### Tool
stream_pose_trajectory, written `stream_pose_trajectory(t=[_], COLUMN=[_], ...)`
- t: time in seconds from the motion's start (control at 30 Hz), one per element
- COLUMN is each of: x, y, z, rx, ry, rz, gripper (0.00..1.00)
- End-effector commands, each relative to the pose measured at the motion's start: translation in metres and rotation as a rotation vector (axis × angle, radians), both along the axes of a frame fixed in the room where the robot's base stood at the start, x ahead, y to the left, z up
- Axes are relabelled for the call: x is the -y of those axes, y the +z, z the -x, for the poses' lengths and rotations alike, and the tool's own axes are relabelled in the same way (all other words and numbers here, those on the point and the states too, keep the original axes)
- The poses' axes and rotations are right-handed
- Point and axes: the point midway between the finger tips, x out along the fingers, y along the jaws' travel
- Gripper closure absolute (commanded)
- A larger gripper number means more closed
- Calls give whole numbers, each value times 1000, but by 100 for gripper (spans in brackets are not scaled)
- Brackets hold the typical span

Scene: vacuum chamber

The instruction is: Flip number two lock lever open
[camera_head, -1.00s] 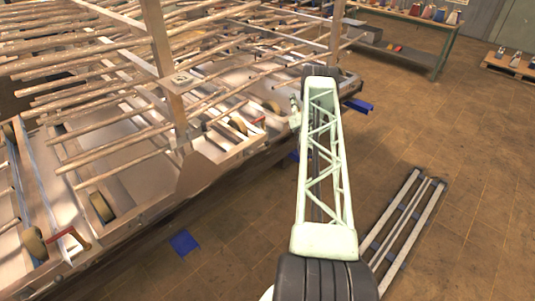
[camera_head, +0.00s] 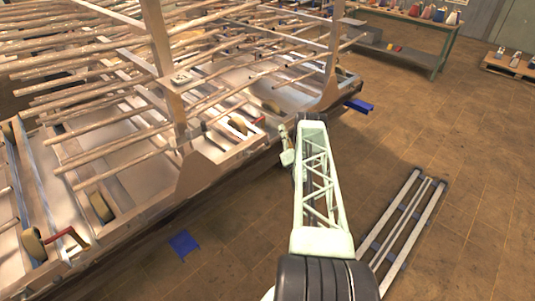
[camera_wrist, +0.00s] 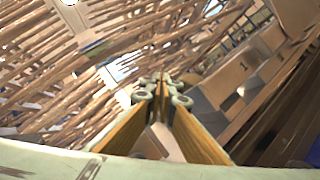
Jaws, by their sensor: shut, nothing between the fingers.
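Two red lock levers show along the near edge of the cart in the head view. One red lever (camera_head: 259,120) is near a tan wheel in the middle section, and another red lever (camera_head: 64,236) is at the lower left. I cannot read numbers that tell which is number two. My gripper's fingers (camera_wrist: 162,82) show in the wrist view, shut and empty, pointing toward the wooden rods and the cart frame. In the head view my wrist is right of the middle lever, but the fingertips cannot be made out. No red lever is clearly visible in the wrist view.
The cart carries many wooden rods (camera_head: 90,95) and upright posts (camera_head: 165,75) close to the levers. Blue floor pieces (camera_head: 183,243) lie beside it. Metal rails (camera_head: 405,225) lie on the floor at right. A green bench (camera_head: 430,55) stands behind; open floor lies between.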

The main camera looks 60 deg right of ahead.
Motion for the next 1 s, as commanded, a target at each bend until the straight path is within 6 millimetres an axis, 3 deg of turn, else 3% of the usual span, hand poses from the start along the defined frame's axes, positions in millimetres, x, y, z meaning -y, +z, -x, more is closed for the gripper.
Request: stream_pose_trajectory(t=[0.4,1.0], x=[-54,-135], y=[-66,-146], z=[6,23], rx=[0,10], ry=[28,62], rz=[61,142], gripper=[100,100])
